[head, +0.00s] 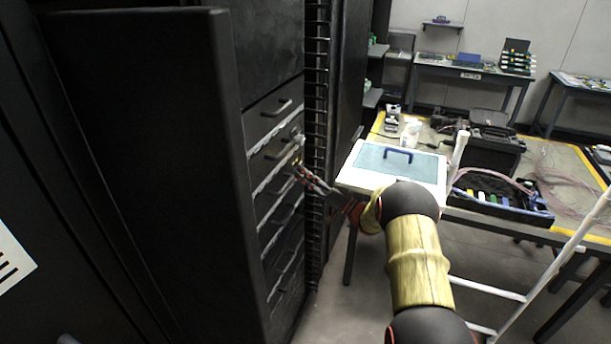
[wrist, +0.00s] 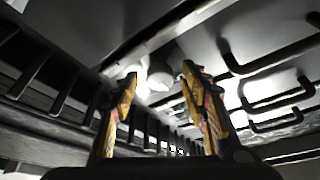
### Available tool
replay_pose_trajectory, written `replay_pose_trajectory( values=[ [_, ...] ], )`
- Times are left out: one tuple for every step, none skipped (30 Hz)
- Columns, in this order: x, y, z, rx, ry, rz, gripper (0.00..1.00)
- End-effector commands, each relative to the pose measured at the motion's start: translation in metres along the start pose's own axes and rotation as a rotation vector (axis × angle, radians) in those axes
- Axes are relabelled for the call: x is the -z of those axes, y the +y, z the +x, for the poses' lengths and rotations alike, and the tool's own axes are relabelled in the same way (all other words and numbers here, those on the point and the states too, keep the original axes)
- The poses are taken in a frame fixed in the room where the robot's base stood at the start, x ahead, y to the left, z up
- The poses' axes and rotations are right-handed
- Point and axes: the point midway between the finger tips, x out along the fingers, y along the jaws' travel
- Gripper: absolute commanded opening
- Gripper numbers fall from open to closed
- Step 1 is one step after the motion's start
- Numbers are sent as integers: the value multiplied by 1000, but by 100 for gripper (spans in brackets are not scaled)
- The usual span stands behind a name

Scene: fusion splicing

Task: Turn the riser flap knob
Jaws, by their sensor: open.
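A small pale round knob (head: 299,139) sits at the right edge of the black rack's drawer fronts in the head view. In the wrist view the knob (wrist: 160,73) shows just beyond and between my two fingertips. My gripper (head: 297,167) is open and empty, a little below the knob in the head view. In the wrist view the yellow-and-black fingers of my gripper (wrist: 159,88) stand apart, one on each side of the knob. I cannot tell whether either finger touches it. The flap that the knob belongs to is hard to make out.
Drawer fronts with black handles (head: 278,108) line the rack beside my gripper. A vertical slotted cable channel (head: 316,75) runs just right of them. A white case with a blue handle (head: 365,158) stands close to my wrist. A white ladder-like frame (head: 492,290) is at right.

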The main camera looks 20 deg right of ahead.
Motion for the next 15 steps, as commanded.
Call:
replay_pose_trajectory(
  values=[
    [0, 0, -1, 0, 0, 0, 45],
    [0, 0, -2, 0, 0, 0, 45],
    [0, 0, -4, -1, 0, 0, 45],
    [0, 0, -7, -1, 0, 0, 45],
    [0, 1, -11, -2, 0, 0, 45],
    [0, 1, -16, -3, 0, 1, 45],
    [0, 1, -21, -4, 0, 1, 45],
    [0, 1, -27, -4, 1, 1, 45],
    [1, 1, -34, -3, 2, 1, 45],
    [1, 1, -40, -4, 1, 1, 45],
    [1, 1, -47, -4, 1, 1, 45],
    [0, 1, -56, -4, 2, 2, 45],
    [0, 2, -62, -4, 2, 1, 45],
    [0, 2, -68, -5, 1, 1, 45],
    [0, 1, -76, -4, 1, 1, 45]
  ],
)
